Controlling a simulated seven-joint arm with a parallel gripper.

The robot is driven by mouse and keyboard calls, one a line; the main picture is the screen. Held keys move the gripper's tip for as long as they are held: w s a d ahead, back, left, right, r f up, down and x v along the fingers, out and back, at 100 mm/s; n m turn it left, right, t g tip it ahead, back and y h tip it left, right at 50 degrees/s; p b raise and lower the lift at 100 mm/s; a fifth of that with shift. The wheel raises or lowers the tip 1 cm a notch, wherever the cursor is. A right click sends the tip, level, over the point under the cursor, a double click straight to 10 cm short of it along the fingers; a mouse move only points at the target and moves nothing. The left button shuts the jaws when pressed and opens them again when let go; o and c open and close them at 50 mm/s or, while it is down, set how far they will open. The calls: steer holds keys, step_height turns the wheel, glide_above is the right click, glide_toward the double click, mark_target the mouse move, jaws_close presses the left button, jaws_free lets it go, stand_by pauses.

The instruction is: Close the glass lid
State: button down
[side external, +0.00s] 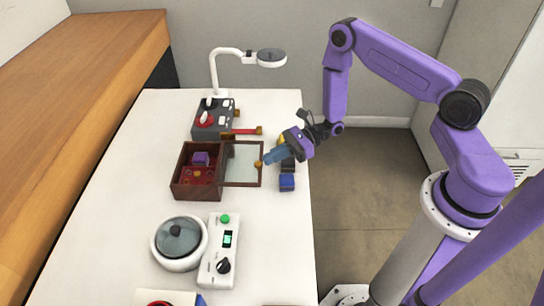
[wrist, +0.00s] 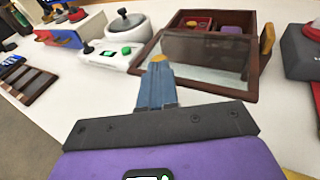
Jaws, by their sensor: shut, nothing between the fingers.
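A dark brown wooden box (side external: 197,190) stands on the table, with a red interior and a purple block (side external: 201,159) inside. Its brown-framed glass lid (side external: 243,163) is open, swung out to the right of the box; it also shows in the wrist view (wrist: 208,60). A small gold knob (side external: 258,164) sits on the lid's outer edge. My gripper (side external: 267,158) is shut and empty, with its blue fingertips at this edge by the knob. In the wrist view the fingertips (wrist: 158,68) overlap the knob; I cannot tell whether they touch.
A grey control box (side external: 213,118) and a red-and-gold bar (side external: 241,132) lie behind the lid. A blue block (side external: 287,182) and dark items are near the table's right edge. A round lidded pot (side external: 180,243) and a white control panel (side external: 220,252) stand in front.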

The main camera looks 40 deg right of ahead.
mark_target(226, 164)
steer(key=shift+a, duration=0.2)
steer(key=w+a, duration=0.9)
stand_by(0.3)
steer(key=shift+a, duration=0.15)
